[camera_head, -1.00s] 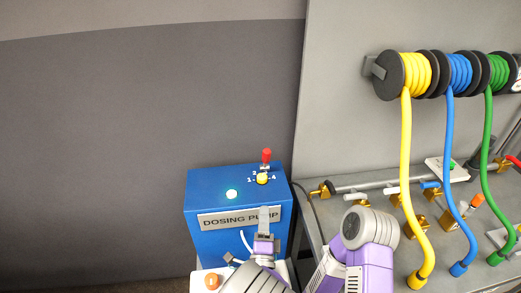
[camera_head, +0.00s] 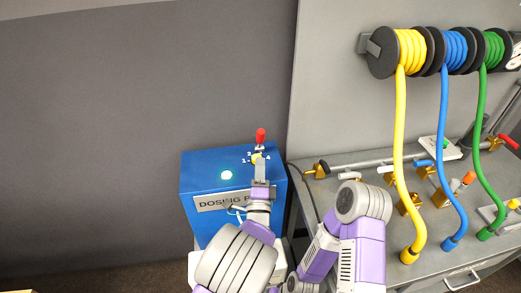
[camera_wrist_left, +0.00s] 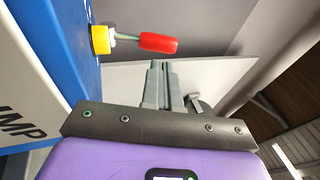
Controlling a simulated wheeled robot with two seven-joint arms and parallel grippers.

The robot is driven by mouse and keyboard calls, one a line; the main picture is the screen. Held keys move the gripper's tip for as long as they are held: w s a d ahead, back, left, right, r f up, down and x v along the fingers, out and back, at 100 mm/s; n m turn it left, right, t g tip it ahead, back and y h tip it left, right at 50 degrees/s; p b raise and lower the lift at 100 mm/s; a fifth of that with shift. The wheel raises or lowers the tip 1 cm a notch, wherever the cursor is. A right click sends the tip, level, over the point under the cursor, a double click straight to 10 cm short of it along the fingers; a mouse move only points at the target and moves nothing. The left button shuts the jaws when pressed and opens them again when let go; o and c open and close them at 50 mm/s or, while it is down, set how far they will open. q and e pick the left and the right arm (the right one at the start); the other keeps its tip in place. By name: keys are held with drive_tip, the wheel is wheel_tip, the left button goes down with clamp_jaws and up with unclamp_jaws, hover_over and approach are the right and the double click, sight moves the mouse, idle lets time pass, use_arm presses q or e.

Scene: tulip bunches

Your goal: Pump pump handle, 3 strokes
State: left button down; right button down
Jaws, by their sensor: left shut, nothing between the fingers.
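My left gripper (camera_head: 260,166) is shut and empty, in front of the handle, overlapping part of the knob and name plate. In the left wrist view the gripper's fingertips (camera_wrist_left: 158,68) are apart from the red handle (camera_wrist_left: 158,43) and the yellow knob (camera_wrist_left: 101,40). My right gripper is not in view.
A grey bench (camera_head: 440,262) to the right carries pipes and brass valves. Yellow (camera_head: 400,160), blue (camera_head: 444,150) and green (camera_head: 481,140) hoses hang from wall reels over it. The space left of the pump is clear.

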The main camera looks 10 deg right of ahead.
sight(261, 141)
use_arm(q)
drive_tip(key=x, duration=0.6)
drive_tip(key=shift+f, duration=0.1)
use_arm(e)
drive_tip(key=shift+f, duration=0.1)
